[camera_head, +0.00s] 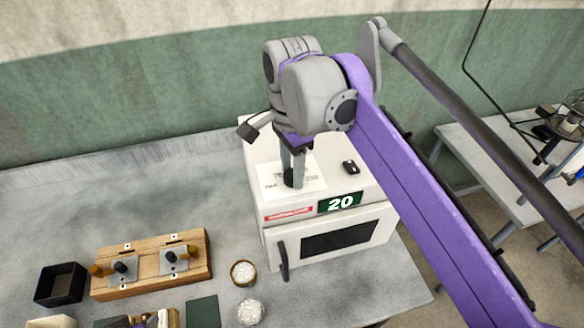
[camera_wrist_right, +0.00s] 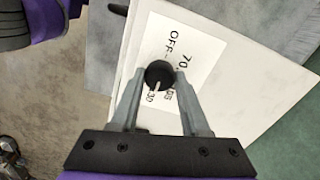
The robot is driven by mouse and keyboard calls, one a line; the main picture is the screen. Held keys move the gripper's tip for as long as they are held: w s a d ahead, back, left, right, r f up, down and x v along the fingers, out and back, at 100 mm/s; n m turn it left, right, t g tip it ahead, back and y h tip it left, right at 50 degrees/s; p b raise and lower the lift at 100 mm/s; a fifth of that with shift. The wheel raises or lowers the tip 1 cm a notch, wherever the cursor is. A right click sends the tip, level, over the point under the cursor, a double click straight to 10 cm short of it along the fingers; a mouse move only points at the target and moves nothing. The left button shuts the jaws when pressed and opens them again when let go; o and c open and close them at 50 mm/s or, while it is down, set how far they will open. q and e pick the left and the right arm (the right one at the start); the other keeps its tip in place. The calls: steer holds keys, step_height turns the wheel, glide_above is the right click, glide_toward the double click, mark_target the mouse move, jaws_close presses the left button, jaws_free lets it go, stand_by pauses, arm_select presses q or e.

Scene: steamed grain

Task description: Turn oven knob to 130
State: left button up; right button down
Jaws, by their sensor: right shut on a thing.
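The white oven (camera_head: 270,240) stands at the right end of the grey bench, its door shut and its green display (camera_head: 340,202) reading 20. Its dark round knob (camera_wrist_right: 158,72) sits on a white printed dial sheet (camera_head: 312,187) on the oven's top. In the wrist view a pale mark on the knob points toward the lower left; "OFF" and "70" are legible, while other numbers are partly hidden. My right gripper (camera_head: 292,180) reaches down from above and is shut on the knob, a finger on either side.
A small black part (camera_head: 350,167) sits on the oven top beside the dial sheet. A wooden rack (camera_head: 150,287), a black box (camera_head: 61,285) and two small round dishes, one a brown-rimmed dish (camera_head: 243,273), stand left of the oven. The bench's back left is clear.

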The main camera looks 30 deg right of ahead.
steer(key=shift+c, duration=1.9)
jaws_free()
arm_select(q)
steer(key=shift+w+r+p, duration=0.35)
steer(key=shift+r, duration=0.2)
arm_select(e)
step_height(320, 180, up, 11)
arm_select(q)
steer(key=shift+s, duration=0.1)
arm_select(e)
steer(key=shift+f, duration=0.15)
